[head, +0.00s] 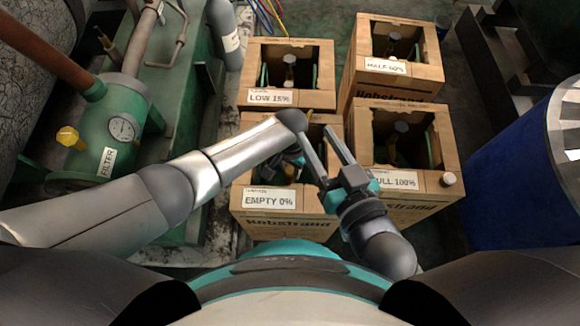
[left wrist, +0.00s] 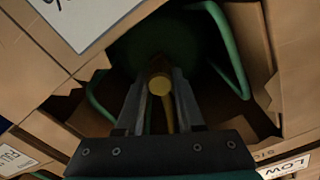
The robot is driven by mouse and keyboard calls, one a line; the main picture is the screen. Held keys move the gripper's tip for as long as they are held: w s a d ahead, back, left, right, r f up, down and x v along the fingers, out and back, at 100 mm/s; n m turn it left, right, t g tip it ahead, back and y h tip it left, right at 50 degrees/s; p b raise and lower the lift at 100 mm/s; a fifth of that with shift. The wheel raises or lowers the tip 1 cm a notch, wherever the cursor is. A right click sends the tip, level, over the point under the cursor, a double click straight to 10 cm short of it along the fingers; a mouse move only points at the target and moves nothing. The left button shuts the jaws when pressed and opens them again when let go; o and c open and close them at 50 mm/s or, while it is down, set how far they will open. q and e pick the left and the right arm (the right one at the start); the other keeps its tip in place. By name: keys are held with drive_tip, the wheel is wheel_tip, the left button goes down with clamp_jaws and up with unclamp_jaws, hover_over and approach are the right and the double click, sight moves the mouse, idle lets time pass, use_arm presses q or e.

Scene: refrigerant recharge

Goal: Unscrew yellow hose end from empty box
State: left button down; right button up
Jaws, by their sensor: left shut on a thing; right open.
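The box labelled EMPTY 0% (head: 285,226) stands front left among the cardboard boxes. My left arm reaches over it from the left, and my left gripper (head: 288,172) is down in its opening. In the left wrist view the left gripper (left wrist: 160,78) is shut on the round yellow hose end (left wrist: 160,85). Yellow hose shows below it between the fingers. A dark green cylinder (left wrist: 150,45) lies behind it inside the box; the joint between them is hidden. My right gripper (head: 318,133) is open and empty above the box's right side.
Boxes labelled LOW 15% (head: 318,88), HALF 60% (head: 425,72) and FULL 100% (head: 440,197) stand close around. A blue drum (head: 525,180) is at the right. Green machinery with a filter gauge (head: 122,128) is at the left.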

use_arm(q)
drive_tip(key=shift+d+r+n+p, duration=0.1)
drive_tip(key=shift+n+p, duration=0.6)
drive_tip(key=shift+n, duration=1.1)
drive_tip(key=n+p, duration=0.1)
drive_tip(key=n, duration=0.1)
drive_tip(key=shift+s+n, duration=0.1)
drive_tip(key=shift+n, duration=0.7)
